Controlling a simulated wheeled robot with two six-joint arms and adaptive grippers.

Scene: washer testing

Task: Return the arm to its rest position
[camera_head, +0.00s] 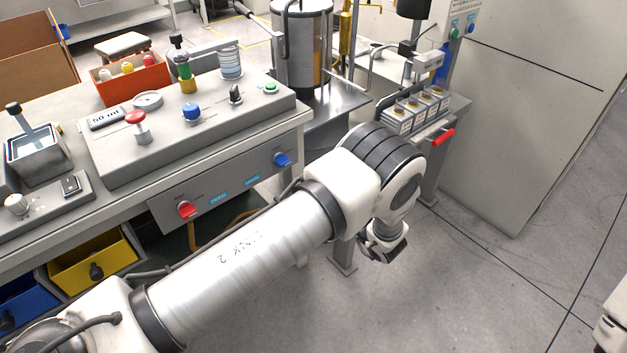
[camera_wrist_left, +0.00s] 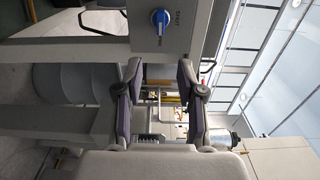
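My left arm (camera_head: 240,245) reaches in from the lower left of the head view, in front of the workbench. It bends at a joint with dark bands, and its wrist end hangs down over the open floor. In the left wrist view my left gripper (camera_wrist_left: 160,75) has its two fingers apart, with nothing between them. In the head view the arm largely hides the gripper. My right gripper is in neither view; only a white part shows at the lower right edge of the head view.
The workbench holds a control box (camera_head: 190,130) with several knobs. Its front panel has a red knob (camera_head: 186,209) and a blue knob (camera_head: 282,159), near my arm. A grey cabinet (camera_head: 530,110) stands right. Floor in front is clear.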

